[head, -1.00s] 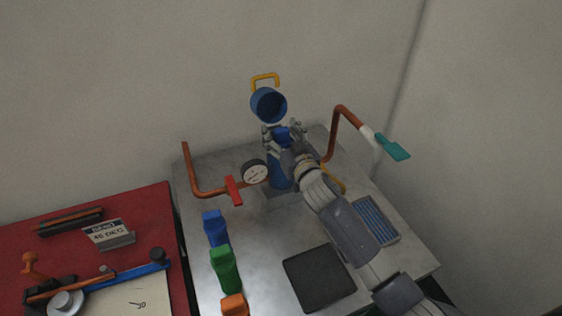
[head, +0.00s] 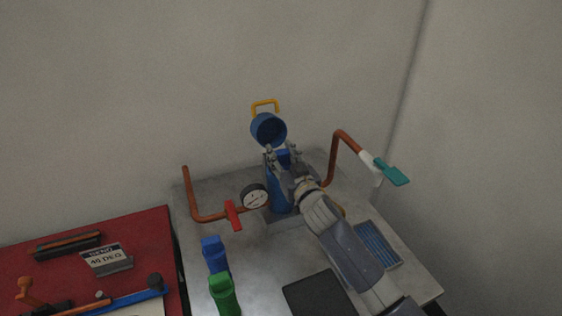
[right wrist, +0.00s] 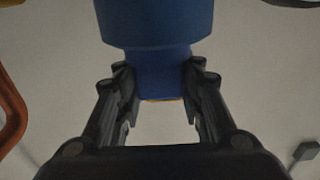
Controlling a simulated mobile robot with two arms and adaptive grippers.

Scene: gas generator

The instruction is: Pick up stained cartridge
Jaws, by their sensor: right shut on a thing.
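The blue housing (head: 278,196) is partly hidden by my right arm. My left gripper is not in view.
A pressure gauge (head: 255,197) and red-handled copper pipe (head: 207,217) stand left of the housing. A copper pipe with a teal handle (head: 391,174) stands right. Blue (head: 215,254) and green (head: 223,293) blocks and a dark plate (head: 318,294) lie in front. A red table (head: 145,232) is left.

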